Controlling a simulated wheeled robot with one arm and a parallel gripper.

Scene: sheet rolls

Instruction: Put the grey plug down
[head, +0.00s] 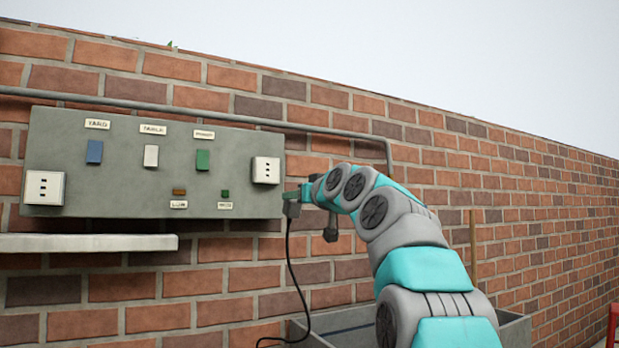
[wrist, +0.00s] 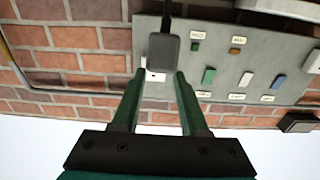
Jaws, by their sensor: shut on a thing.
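The grey plug (head: 292,209) is in my gripper (head: 298,194), held in front of the brick wall, just right of the grey panel's lower right corner. Its black cord (head: 290,262) hangs down and curves left at the bottom. In the wrist view, which is upside down, the plug (wrist: 163,50) sits at the fingertips of my gripper (wrist: 159,74), with its cord running up out of the picture. A white socket (wrist: 153,77) shows behind it, between the fingers. The gap between plug and panel is hard to judge.
The grey panel (head: 110,165) carries switches, labels and two white sockets, left (head: 44,188) and right (head: 266,170). A pale shelf (head: 85,243) juts out below its left part, its visible top bare. A grey open box (head: 514,328) stands low behind my arm.

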